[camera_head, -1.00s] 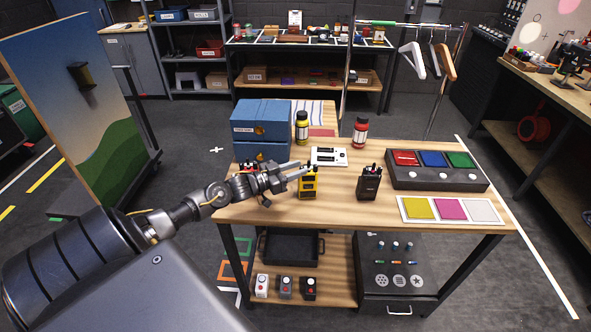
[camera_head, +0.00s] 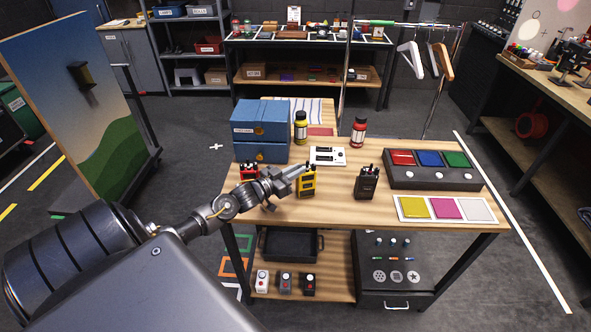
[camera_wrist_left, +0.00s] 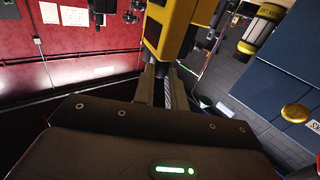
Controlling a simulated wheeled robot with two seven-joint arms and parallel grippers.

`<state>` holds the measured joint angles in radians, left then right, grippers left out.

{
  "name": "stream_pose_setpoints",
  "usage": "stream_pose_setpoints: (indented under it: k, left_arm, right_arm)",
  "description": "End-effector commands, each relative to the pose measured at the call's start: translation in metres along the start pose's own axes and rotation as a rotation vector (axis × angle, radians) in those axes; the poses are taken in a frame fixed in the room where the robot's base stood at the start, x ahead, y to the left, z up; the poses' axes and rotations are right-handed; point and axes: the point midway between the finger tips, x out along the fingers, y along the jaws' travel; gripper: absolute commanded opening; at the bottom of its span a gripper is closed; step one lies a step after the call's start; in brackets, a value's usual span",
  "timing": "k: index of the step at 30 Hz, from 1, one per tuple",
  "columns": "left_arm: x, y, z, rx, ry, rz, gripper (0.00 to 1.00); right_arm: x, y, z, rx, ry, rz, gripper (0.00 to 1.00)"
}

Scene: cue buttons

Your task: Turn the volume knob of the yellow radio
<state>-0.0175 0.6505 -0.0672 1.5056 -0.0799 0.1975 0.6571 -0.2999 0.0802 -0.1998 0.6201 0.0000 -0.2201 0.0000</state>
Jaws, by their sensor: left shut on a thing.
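The yellow radio (camera_head: 308,183) stands upright on the wooden table, left of the black radio. My left gripper (camera_head: 301,172) reaches in from the left at the top of the yellow radio, with its fingers closed there. In the left wrist view the yellow radio (camera_wrist_left: 188,22) fills the top middle, and the fingers of my left gripper (camera_wrist_left: 165,70) meet at its top end. The knob itself is hidden between or behind the fingers. My right gripper does not show.
A black radio (camera_head: 368,183) stands to the right and a red radio (camera_head: 249,172) to the left, behind my wrist. Blue drawers (camera_head: 262,130), a yellow bottle (camera_head: 301,127) and a red bottle (camera_head: 358,131) stand behind. A button panel (camera_head: 432,170) and colour cards (camera_head: 447,208) lie at right.

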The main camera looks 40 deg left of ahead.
Motion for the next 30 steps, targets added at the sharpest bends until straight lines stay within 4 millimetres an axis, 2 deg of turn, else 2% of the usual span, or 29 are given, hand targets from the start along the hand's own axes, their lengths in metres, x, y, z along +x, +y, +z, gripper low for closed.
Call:
stream_pose_setpoints:
  k: [2, 3, 7, 15, 19, 30]
  left_arm:
    - [0.000, 0.000, 0.000, 0.001, 0.001, 0.000, 0.00]
    - [0.000, 0.000, 0.000, 0.001, 0.001, 0.000, 0.18]
    - [0.000, 0.000, 0.000, 0.000, 0.000, 0.000, 0.35]
    - [-0.001, 0.000, 0.000, 0.000, 0.000, 0.001, 0.36]
    - [-0.009, 0.000, 0.003, 0.000, -0.003, 0.001, 0.36]
    - [-0.076, 0.001, 0.005, 0.001, -0.004, 0.003, 0.36]
  right_arm:
    - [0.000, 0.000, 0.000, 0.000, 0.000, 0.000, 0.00]
    - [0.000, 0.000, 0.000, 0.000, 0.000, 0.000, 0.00]
    - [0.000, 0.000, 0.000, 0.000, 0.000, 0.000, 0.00]
    - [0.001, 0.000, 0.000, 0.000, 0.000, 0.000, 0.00]
    - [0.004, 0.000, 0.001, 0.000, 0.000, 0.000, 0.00]
    - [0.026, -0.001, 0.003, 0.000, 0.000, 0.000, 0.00]
